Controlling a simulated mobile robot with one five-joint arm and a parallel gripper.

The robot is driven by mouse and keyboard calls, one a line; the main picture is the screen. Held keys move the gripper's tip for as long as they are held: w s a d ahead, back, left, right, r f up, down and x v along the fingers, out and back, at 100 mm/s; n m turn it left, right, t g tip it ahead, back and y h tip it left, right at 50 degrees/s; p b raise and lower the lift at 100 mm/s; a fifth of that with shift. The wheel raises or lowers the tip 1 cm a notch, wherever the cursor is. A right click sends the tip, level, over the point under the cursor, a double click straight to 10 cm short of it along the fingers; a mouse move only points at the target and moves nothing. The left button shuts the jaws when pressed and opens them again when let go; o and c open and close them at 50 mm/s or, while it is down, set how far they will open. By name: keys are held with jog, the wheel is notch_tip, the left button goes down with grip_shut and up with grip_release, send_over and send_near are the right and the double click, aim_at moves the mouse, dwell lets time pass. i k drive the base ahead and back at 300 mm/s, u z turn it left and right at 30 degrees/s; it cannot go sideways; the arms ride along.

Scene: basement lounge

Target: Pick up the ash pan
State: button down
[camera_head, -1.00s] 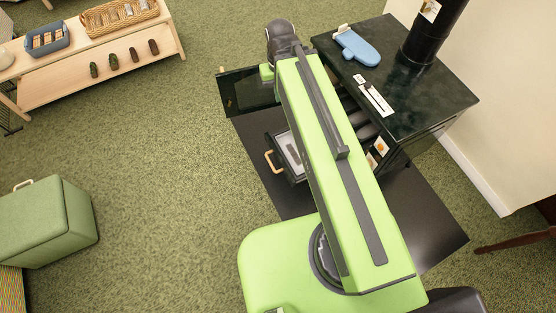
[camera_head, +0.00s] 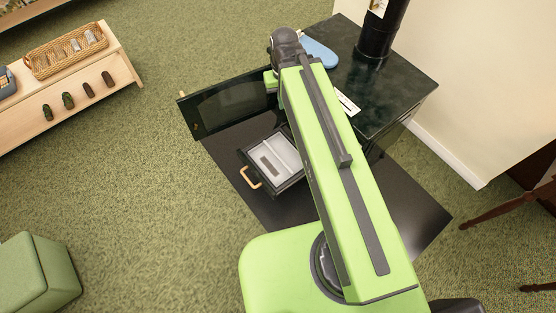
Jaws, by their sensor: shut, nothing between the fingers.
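The ash pan (camera_head: 291,184) is a black, drawer-like tray with a pale grey inside, a dark bar lying in it and a light wooden handle (camera_head: 251,178) at its front. It sticks out low at the front of the dark stove (camera_head: 398,88), above a black floor mat. My arm crosses in front of its right side and hides where it meets the stove. My gripper's fingers are not seen; the dark joint at the far end of my arm shows near the stove top, and what hangs below it is hidden.
The stove's black glass door (camera_head: 232,106) stands open beyond the pan. A blue mitt (camera_head: 320,54) lies on the stove top, near the black flue pipe (camera_head: 376,35). A wooden bench (camera_head: 105,62) and green ottoman (camera_head: 35,275) are at left. Open carpet lies left of the mat (camera_head: 415,208).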

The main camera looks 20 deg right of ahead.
aim_at(278, 158)
jog(key=u, duration=0.35)
jog(key=k, duration=1.35)
jog(key=u, duration=0.45)
jog(key=i, duration=1.7)
jog(key=u, duration=0.6)
